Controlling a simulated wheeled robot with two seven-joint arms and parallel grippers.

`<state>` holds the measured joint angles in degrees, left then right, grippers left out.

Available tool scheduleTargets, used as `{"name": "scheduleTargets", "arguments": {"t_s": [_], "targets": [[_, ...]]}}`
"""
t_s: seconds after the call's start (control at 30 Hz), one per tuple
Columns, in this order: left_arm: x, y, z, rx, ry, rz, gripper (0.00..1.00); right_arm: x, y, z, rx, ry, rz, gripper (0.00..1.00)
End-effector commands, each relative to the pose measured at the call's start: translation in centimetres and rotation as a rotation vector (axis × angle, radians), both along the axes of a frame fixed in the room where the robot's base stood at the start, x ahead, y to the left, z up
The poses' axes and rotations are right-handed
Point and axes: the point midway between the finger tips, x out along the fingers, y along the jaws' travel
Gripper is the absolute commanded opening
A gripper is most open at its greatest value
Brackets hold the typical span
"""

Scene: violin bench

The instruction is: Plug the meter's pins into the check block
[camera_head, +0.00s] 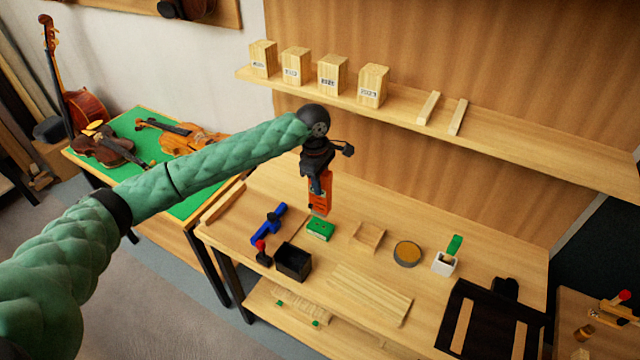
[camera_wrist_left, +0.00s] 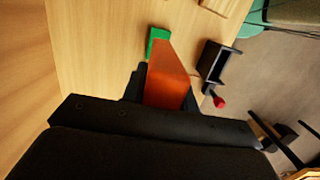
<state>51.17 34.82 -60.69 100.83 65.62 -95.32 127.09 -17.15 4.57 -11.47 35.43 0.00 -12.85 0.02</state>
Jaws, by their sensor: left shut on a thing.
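My left gripper (camera_head: 318,180) points down over the bench and is shut on the orange meter (camera_head: 320,198). The meter hangs upright, just above or at the green check block (camera_head: 320,230) on the bench top. In the left wrist view the orange meter (camera_wrist_left: 168,80) sits between the fingers, and part of the green check block (camera_wrist_left: 157,38) shows beyond its far end. The meter's pins are hidden, and I cannot tell whether they touch the block. My right gripper is not in view.
A black open box (camera_head: 293,262), a blue tool (camera_head: 268,225) and a red-knobbed object (camera_head: 262,250) stand left of the block. A shallow wooden tray (camera_head: 368,237), a round tin (camera_head: 407,254) and a white cup (camera_head: 445,263) are to the right. Wooden strips (camera_head: 370,292) lie in front.

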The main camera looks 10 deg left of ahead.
Motion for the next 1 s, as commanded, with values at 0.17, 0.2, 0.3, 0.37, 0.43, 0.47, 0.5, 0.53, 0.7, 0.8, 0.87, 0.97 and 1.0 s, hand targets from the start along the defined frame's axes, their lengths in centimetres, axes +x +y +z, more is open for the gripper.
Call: {"name": "scheduleTargets", "arguments": {"t_s": [0.17, 0.2, 0.3, 0.37, 0.43, 0.47, 0.5, 0.53, 0.7, 0.8, 0.87, 0.97, 1.0], "targets": [[0.0, 0.0, 0.0, 0.000, 0.001, -0.020, 0.00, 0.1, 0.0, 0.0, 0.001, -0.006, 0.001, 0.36], [0.0, 0.0, 0.1, 0.000, 0.001, -0.020, 0.00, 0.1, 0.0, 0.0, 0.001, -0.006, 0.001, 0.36], [0.0, 0.0, 0.1, 0.000, 0.000, -0.019, 0.00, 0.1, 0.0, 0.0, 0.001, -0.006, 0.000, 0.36], [0.0, 0.0, 0.1, 0.000, 0.000, -0.019, 0.00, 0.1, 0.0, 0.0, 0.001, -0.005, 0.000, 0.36], [0.0, 0.0, 0.1, 0.000, 0.000, -0.019, 0.00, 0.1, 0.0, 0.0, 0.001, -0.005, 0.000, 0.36], [0.0, -0.1, 0.0, 0.000, 0.000, -0.019, 0.00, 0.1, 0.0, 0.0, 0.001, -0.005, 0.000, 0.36], [0.0, -0.1, 0.0, 0.000, 0.000, -0.019, 0.00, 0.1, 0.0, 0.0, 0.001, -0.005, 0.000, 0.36], [0.0, -0.1, 0.0, 0.000, 0.000, -0.019, 0.00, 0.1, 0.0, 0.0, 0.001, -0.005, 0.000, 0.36], [0.0, 0.0, -0.5, 0.000, 0.000, -0.019, 0.00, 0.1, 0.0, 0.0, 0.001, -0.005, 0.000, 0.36], [-0.1, -0.1, -1.0, 0.000, 0.001, -0.019, 0.00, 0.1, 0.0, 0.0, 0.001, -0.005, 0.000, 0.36], [-0.1, -0.1, -1.3, 0.000, 0.001, -0.018, 0.00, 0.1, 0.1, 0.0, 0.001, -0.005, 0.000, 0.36], [0.0, -0.1, -1.9, 0.000, 0.001, -0.018, 0.00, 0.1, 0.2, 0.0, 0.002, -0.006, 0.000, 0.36], [0.0, -0.1, -2.2, 0.000, 0.001, -0.018, 0.00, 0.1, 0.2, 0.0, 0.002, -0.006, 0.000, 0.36]]}}
